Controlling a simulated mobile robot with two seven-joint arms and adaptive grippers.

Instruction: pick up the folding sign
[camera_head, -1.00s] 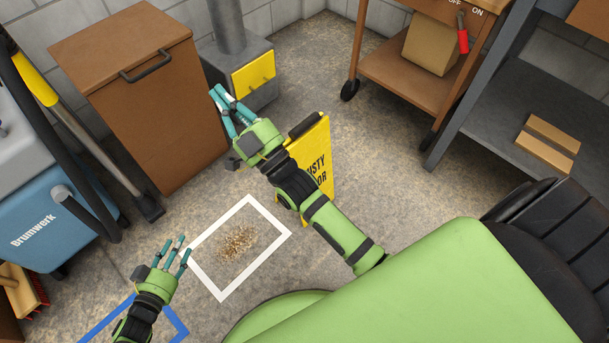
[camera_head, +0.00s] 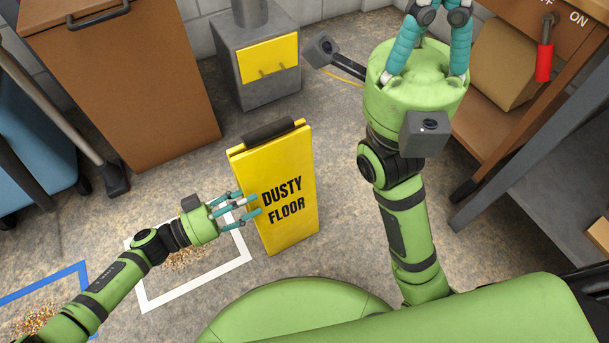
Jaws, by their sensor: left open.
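The yellow folding sign (camera_head: 288,232), lettered "DUSTY FLOOR", stands folded and upright on the floor in the middle of the head view. A dark handle (camera_head: 274,131) runs along its top. My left gripper (camera_head: 248,204) is open at the sign's left edge, below the handle. Its teal fingertips overlap that edge in the picture; I cannot tell whether they touch it. My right gripper (camera_head: 436,22) is raised at the top of the view, right of the sign and apart from it. Its fingertips are cut off by the frame edge.
A white floor outline (camera_head: 200,288) with debris lies left of the sign, partly behind my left arm. A blue outline (camera_head: 45,282) is further left. A brown cabinet (camera_head: 130,90) and a grey unit (camera_head: 268,94) stand behind. A wooden cart (camera_head: 490,126) is at right.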

